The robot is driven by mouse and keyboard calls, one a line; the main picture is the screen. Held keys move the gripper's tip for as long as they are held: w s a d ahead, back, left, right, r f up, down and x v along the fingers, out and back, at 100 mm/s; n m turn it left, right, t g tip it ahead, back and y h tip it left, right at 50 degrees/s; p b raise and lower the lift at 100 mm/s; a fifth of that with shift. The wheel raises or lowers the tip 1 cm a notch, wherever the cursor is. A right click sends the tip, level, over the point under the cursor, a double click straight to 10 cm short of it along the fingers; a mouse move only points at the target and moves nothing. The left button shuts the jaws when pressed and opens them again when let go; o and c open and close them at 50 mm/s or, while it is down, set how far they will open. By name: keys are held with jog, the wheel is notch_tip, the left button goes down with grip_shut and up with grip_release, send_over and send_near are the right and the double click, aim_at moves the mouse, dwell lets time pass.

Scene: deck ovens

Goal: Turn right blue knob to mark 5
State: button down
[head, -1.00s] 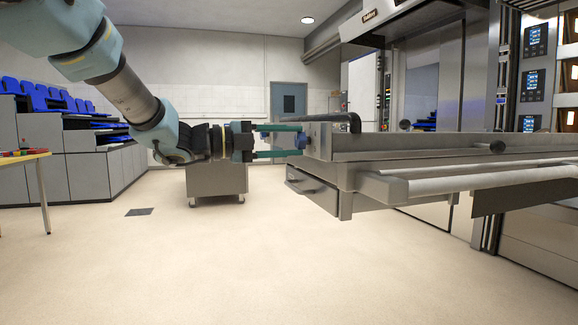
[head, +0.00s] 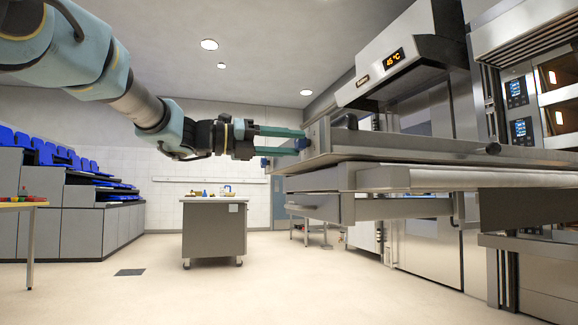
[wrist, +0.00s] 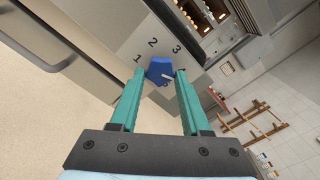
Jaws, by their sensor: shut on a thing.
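A blue knob (wrist: 160,68) sits on a grey metal panel marked with numbers. Marks 1, 2 and 3 are clear in the wrist view; a mark at the right finger and one below the knob are partly hidden. My gripper (wrist: 161,76) is shut on the knob, one teal finger on each side. A pale line on the knob's lower right side seems to point toward the right fingertip; its exact mark is unclear. In the head view my gripper (head: 301,142) reaches the end panel of the oven loader, with blue of the knob (head: 304,144) between its fingertips.
The long metal loader (head: 400,177) stretches right toward the deck ovens (head: 545,100). A hood with a 45 °C display (head: 394,58) hangs above. A grey cabinet on wheels (head: 214,232) stands behind. Open floor (head: 250,295) lies below the arm.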

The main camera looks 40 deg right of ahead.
jog(key=m+b, duration=0.2)
jog(key=b, duration=0.1)
jog(key=f+m+b, duration=0.1)
jog(key=m+b, duration=0.2)
jog(key=b, duration=0.1)
jog(key=shift+w+m, duration=0.1)
jog(key=shift+m, duration=0.2)
jog(key=m+b, duration=0.3)
jog(key=shift+w+r+m, duration=0.1)
jog(key=shift+r+m, duration=0.1)
jog(key=shift+m, duration=0.1)
jog(key=shift+d+r+m+b, duration=0.1)
jog(key=shift+r+m+b, duration=0.05)
jog(key=shift+m+b, duration=0.5)
jog(key=shift+c, duration=1.8)
grip_release()
jog(key=shift+r, duration=0.1)
